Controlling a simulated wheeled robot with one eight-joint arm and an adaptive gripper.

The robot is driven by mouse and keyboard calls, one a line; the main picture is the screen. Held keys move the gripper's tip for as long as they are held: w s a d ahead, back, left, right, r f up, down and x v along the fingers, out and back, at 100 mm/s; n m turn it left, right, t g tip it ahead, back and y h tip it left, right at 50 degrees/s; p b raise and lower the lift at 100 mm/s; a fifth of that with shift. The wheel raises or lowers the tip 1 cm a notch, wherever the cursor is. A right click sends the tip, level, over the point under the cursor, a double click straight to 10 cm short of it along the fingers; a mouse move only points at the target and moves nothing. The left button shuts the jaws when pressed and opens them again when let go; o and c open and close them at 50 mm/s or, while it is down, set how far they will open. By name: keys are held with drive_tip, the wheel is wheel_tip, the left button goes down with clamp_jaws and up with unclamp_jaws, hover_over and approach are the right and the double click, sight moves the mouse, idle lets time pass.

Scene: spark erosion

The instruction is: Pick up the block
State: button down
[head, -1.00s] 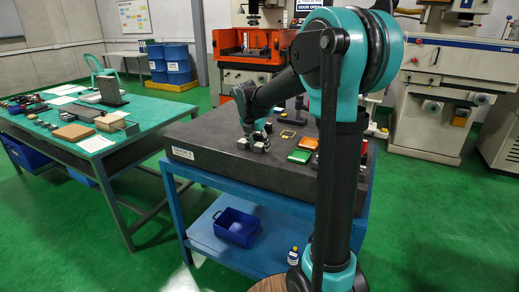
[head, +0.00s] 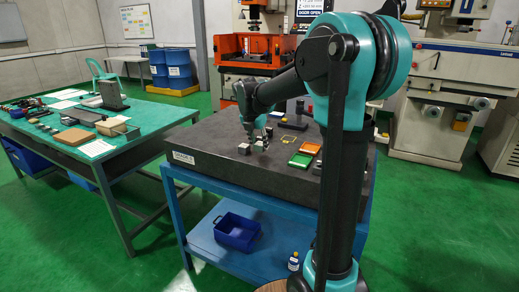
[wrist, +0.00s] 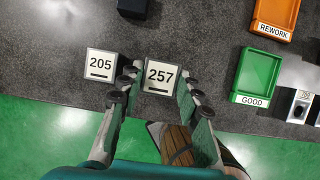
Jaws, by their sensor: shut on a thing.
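A small block labelled 257 (wrist: 160,76) sits between my gripper's fingers in the wrist view, its pale top face showing. My gripper (wrist: 158,84) is shut on it, one finger at each side. A second block labelled 205 (wrist: 101,64) stands just left of the gripper, apart from the held one. In the head view my gripper (head: 256,147) points down near the front of the dark stone plate (head: 215,155), with one block (head: 243,148) to its left. The held block is mostly hidden there, and I cannot tell its clearance from the plate.
A green GOOD tray (wrist: 257,76) and an orange REWORK tray (wrist: 273,17) lie to the right. A small labelled item (wrist: 300,106) is beyond the green tray. A black object (wrist: 132,7) is at the top. The plate's front edge is close to the gripper.

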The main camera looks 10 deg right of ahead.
sight(260, 144)
wheel_tip(260, 144, up, 17)
drive_tip(key=shift+r, duration=0.2)
